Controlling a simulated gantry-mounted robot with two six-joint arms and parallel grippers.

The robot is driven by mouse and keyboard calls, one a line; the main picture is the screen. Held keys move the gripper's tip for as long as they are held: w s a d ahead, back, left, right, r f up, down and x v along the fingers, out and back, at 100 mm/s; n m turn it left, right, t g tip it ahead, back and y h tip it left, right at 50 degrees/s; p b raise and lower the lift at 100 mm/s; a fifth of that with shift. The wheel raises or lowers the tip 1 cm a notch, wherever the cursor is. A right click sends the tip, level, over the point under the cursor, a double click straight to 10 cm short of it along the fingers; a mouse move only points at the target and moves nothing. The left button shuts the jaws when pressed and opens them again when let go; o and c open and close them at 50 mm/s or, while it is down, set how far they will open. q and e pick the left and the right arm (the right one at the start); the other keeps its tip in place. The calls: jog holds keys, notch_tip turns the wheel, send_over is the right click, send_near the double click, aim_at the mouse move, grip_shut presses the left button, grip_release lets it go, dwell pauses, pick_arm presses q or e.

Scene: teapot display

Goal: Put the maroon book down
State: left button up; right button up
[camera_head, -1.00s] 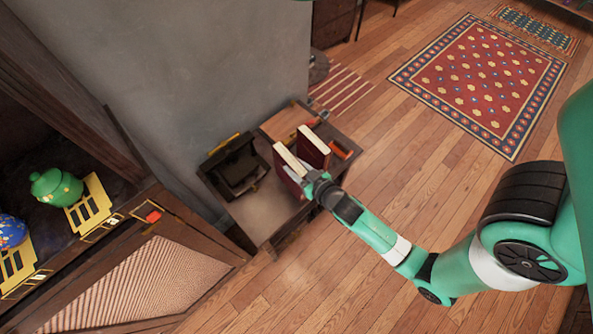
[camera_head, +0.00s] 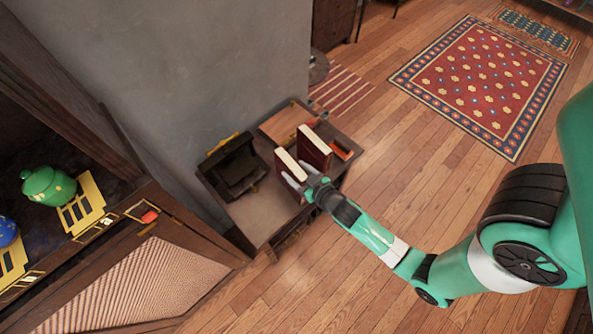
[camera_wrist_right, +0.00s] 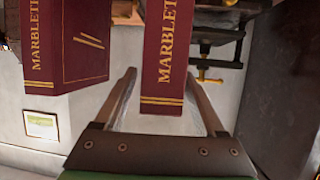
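Two maroon books stand upright on a small side table (camera_head: 250,219). The nearer maroon book (camera_head: 291,168) has its spine toward my right gripper (camera_head: 304,176). In the right wrist view this book (camera_wrist_right: 167,55) lies between the two spread fingers of the gripper (camera_wrist_right: 161,75), which looks open, with slim gaps beside the spine. The second maroon book (camera_head: 315,147) stands a little behind and to the right; its spine and cover show at the left of the wrist view (camera_wrist_right: 75,45). My left gripper is not in view.
A dark box-like object (camera_head: 236,168) stands on the table's left side by the grey wall. A cabinet with a green teapot (camera_head: 48,185) on a yellow stand is at the left. Wooden floor and a patterned rug (camera_head: 483,82) lie to the right.

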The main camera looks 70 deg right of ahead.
jog(key=shift+r, duration=0.1)
jog(key=shift+s+a+r, duration=0.1)
jog(key=shift+s+a, duration=0.05)
jog(key=shift+s, duration=0.1)
jog(key=b+v, duration=0.1)
jog(key=v, duration=1)
jog(key=shift+r, duration=0.15)
jog(key=shift+s+a, duration=0.1)
